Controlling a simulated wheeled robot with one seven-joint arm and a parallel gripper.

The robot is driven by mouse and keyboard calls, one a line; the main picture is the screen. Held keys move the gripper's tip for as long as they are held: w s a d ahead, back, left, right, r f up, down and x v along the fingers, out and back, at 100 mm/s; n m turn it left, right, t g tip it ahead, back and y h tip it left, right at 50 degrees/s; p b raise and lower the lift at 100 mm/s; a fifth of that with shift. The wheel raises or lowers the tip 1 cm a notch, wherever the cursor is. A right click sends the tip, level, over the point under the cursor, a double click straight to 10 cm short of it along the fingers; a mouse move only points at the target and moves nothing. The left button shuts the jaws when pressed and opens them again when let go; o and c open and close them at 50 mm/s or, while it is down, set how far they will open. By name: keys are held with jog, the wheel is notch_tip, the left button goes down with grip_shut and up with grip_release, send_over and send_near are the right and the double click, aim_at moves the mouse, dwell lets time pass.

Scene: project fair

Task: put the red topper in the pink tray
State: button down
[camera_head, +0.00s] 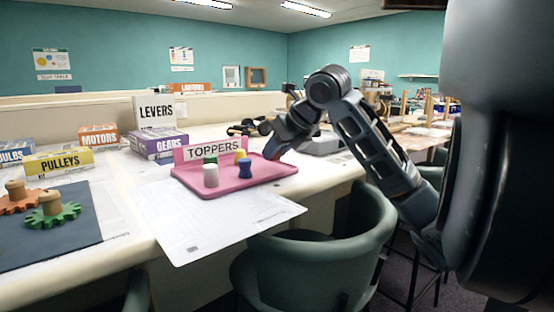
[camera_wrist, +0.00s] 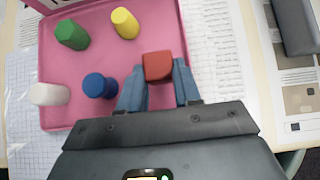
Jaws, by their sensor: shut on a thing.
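The red topper (camera_wrist: 157,66) is between the two fingers of my gripper (camera_wrist: 158,88) in the wrist view, and the gripper is shut on it. It shows over the right part of the pink tray (camera_wrist: 97,31); whether it touches the tray floor I cannot tell. In the head view, my gripper (camera_head: 272,150) is at the right side of the pink tray (camera_head: 262,180), and the red topper is hidden there.
The tray holds a white topper (camera_wrist: 49,94), a blue topper (camera_wrist: 98,86), a green topper (camera_wrist: 71,35) and a yellow topper (camera_wrist: 125,23). A TOPPERS sign (camera_head: 212,149) stands at its back. A green chair (camera_head: 325,245) is below the table edge.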

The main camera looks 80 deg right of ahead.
jog(key=shift+f, duration=0.95)
jog(key=shift+f+b, duration=0.2)
jog(key=shift+b, duration=0.1)
jog(key=c, duration=1.1)
grip_release()
jog(key=shift+o, duration=0.2)
jog(key=shift+r, duration=0.15)
